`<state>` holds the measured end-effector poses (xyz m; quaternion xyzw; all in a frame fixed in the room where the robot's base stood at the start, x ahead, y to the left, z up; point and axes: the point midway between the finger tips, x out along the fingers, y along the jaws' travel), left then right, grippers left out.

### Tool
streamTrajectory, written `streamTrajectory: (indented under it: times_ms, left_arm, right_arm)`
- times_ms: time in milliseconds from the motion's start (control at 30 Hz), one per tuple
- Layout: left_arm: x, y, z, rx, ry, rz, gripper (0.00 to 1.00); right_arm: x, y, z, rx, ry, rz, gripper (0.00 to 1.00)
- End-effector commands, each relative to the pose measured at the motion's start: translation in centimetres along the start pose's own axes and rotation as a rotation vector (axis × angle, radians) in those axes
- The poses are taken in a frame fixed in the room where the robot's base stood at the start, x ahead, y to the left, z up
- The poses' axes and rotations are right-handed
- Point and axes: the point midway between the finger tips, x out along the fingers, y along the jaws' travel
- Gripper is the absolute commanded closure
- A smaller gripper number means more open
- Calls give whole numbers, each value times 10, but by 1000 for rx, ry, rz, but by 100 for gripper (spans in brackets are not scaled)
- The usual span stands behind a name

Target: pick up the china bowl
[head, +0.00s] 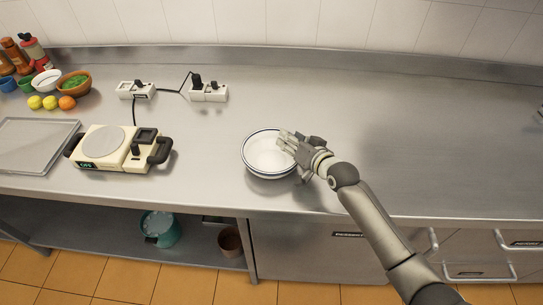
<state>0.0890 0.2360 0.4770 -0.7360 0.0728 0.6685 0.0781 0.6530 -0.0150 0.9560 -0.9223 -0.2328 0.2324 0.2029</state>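A white china bowl (262,156) with a dark blue rim line stands upright on the steel counter, near the front edge at mid picture. My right gripper (288,146) comes in from the lower right and is at the bowl's right side. Its fingers reach over the right part of the rim and hide it. I cannot tell whether the fingers touch the bowl or how far apart they are. My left gripper is not in view.
A cream hot plate (104,142) with black handles and a metal tray (35,143) are to the left. Power sockets (209,92) stand behind. Fruit (67,103), small bowls and bottles (33,49) fill the back left. The counter's right side is clear.

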Motion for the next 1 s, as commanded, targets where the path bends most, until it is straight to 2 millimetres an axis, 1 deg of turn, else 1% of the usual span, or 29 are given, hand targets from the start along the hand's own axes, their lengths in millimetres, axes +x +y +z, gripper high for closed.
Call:
streamTrajectory:
  times_ms: [33, 67, 300, 367, 800, 933, 1000]
  left_arm:
    - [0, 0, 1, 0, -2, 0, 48]
    - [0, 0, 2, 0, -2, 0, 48]
    - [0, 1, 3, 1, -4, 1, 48]
    - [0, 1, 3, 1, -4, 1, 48]
    - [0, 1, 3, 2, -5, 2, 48]
    - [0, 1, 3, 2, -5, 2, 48]
    - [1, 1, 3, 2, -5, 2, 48]
  right_arm:
    - [0, 0, 0, 0, 0, 0, 61]
    - [0, 0, 0, 0, 0, 0, 63]
    - [0, 0, 0, 0, -1, 0, 94]
    - [0, 0, 0, 0, -1, 0, 100]
    - [-1, -1, -2, 1, 2, -1, 100]
    - [-3, -5, -8, 1, 2, -2, 100]
    - [-5, -9, -14, 0, 4, -4, 100]
